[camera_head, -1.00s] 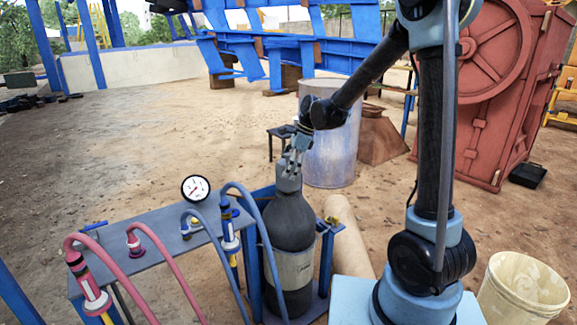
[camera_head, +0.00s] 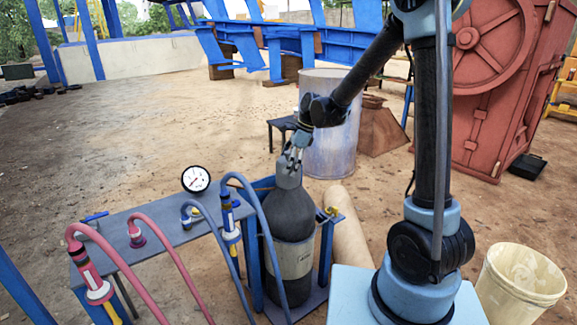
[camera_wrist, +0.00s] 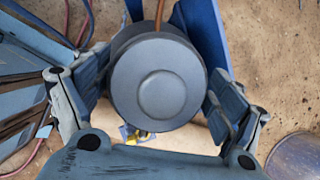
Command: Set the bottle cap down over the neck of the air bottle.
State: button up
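The grey bottle cap (camera_head: 287,179) sits upright at the top of the dark air bottle (camera_head: 290,217), in line with it and with no visible gap. The bottle's neck is hidden. The bottle stands upright in a blue stand (camera_head: 325,255). My gripper (camera_head: 293,160) reaches down over the cap from above. In the wrist view the round cap top (camera_wrist: 158,82) fills the space between my finger pads. The pads lie against its left and right sides, so my gripper looks shut on it. The bottle is mostly hidden below the cap there.
A grey bench (camera_head: 150,222) with a pressure gauge (camera_head: 196,179) and red and blue hoses is left of the bottle. A metal drum (camera_head: 330,135) stands behind. A tan cylinder (camera_head: 347,225) and a white bucket (camera_head: 520,280) are to the right.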

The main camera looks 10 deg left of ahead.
dwell(0.4)
jog(key=v, duration=1.2)
jog(key=shift+w, duration=0.1)
jog(key=shift+d, duration=0.2)
jog(key=s+d+n+t+h, duration=0.1)
jog(key=s+d+n, duration=0.2)
jog(key=s+d, duration=0.55)
jog(key=s+d+n+t+h, duration=0.1)
jog(key=s+d+n, duration=0.25)
jog(key=d, duration=0.95)
jog(key=s+d+f+n+t+h, duration=0.1)
jog(key=s+d+f+n+h, duration=0.1)
jog(key=s+d+f+n, duration=0.6)
jog(key=s+d+f, duration=0.2)
jog(key=s+d, duration=0.3)
jog(key=shift+s+d+f+t, duration=0.15)
jog(key=shift+d+f+t, duration=0.15)
jog(key=shift+d, duration=0.1)
